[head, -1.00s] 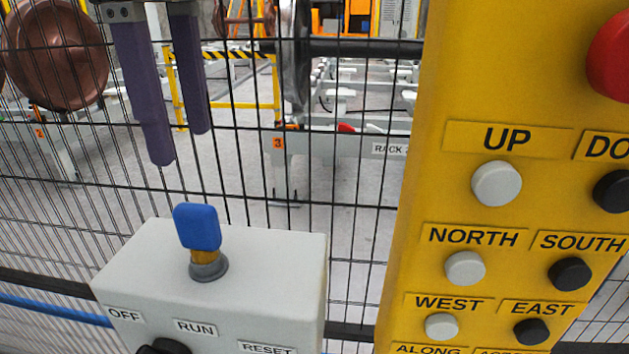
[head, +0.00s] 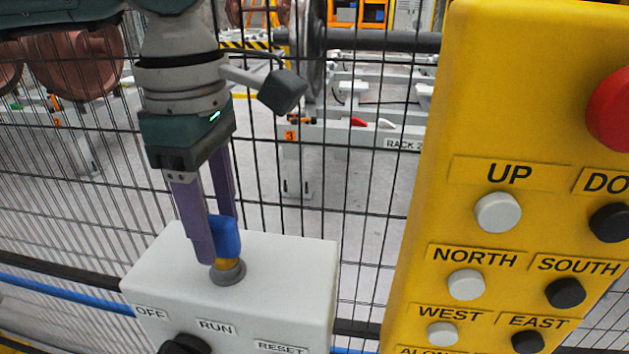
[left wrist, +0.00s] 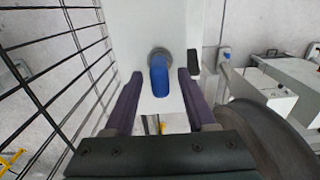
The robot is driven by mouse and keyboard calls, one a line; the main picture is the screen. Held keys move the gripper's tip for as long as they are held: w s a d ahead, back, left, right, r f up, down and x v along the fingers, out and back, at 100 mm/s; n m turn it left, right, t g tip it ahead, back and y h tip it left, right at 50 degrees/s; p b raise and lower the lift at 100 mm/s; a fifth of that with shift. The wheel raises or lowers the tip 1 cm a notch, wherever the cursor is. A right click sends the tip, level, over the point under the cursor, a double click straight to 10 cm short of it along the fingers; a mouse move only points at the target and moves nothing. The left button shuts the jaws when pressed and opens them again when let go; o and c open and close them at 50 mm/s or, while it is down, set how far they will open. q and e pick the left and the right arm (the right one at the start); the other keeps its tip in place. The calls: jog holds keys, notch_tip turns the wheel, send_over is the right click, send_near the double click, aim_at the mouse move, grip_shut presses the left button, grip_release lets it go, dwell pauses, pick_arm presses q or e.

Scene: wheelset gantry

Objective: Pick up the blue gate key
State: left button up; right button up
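The blue gate key (head: 226,236) stands upright in a grey round socket on top of the light grey control box (head: 290,262). My left gripper (head: 220,240) points down at the key, with its purple fingers on either side of the blue head. In the left wrist view the key (left wrist: 159,78) lies between the fingertips of the left gripper (left wrist: 161,85), with visible gaps at both sides, so the gripper is open. In the head view one finger covers part of the key's left side. My right gripper is not in view.
A yellow pendant panel (head: 425,200) with labelled buttons and a red button (head: 610,110) stands close on the right. A black wire fence (head: 355,200) runs behind the box. A dark knob (head: 186,345) is on the box's front, by the OFF and RUN labels.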

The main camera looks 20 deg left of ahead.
pick_arm(q)
grip_shut()
dwell(0.6)
